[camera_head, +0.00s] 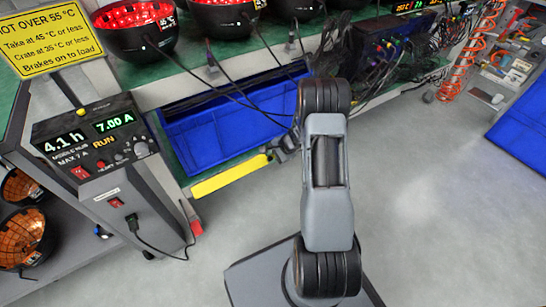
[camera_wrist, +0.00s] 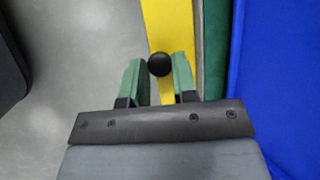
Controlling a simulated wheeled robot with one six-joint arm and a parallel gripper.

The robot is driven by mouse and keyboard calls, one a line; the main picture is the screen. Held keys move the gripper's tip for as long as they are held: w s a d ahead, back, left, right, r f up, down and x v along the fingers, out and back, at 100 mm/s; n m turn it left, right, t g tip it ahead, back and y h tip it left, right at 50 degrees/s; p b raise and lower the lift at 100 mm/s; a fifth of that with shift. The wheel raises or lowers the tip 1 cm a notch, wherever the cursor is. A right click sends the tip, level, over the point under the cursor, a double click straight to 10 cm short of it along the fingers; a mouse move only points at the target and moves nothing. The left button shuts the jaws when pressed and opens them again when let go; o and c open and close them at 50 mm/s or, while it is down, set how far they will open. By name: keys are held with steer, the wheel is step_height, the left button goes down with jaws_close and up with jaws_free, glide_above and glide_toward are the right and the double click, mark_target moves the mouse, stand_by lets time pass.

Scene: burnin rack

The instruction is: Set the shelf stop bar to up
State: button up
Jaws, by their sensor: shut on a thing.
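The shelf stop bar (camera_head: 230,178) is a long yellow bar along the front edge of the lower shelf, in front of a blue crate. In the wrist view the yellow bar (camera_wrist: 172,25) runs away from me and carries a round black knob (camera_wrist: 159,64). My gripper (camera_wrist: 159,70) has its green fingers on either side of the knob and is shut on it. In the head view my gripper (camera_head: 280,153) is at the bar's right end, partly hidden by my arm.
The blue crate (camera_head: 210,138) stands on the green shelf behind the bar. A power supply console (camera_head: 95,140) stands at left, with a cable hanging from it. Black cables hang from the upper shelf near my arm. The grey floor (camera_head: 425,180) at right is clear.

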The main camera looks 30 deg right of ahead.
steer(key=shift+w+r, duration=0.2)
steer(key=shift+w, duration=0.05)
stand_by(0.7)
steer(key=o, duration=0.7)
steer(key=shift+a, duration=0.1)
steer(key=shift+o, duration=1.3)
steer(key=shift+s+f, duration=0.1)
steer(key=shift+f, duration=0.05)
steer(key=p+v, duration=0.5)
steer(key=v, duration=0.9)
steer(key=shift+c, duration=0.2)
